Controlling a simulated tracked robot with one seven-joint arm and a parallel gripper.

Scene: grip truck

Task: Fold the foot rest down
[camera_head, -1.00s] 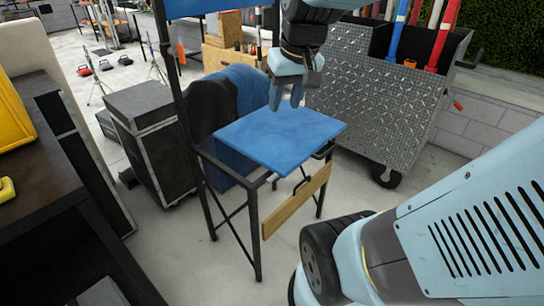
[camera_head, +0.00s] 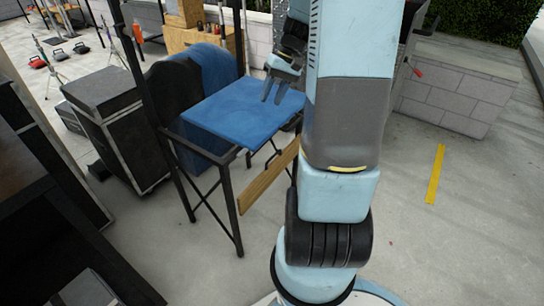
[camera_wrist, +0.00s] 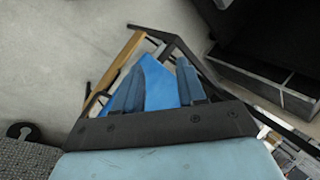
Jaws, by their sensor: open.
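The foot rest is a wooden board (camera_head: 268,182) hanging tilted on the front of a tall folding chair with a black frame and a blue seat (camera_head: 238,112). In the wrist view the board (camera_wrist: 122,58) shows at the upper left, beside the blue seat (camera_wrist: 160,84). My gripper (camera_head: 272,92) is open and empty, fingers pointing down above the back right part of the seat. Its fingers (camera_wrist: 158,86) frame the seat in the wrist view. My arm hides the right side of the chair and the right end of the board in the head view.
Dark equipment cases (camera_head: 122,125) stand left of the chair. A dark shelf unit (camera_head: 50,215) fills the near left. A low block wall (camera_head: 455,90) stands at the right, with open concrete floor and a yellow strip (camera_head: 435,175) before it.

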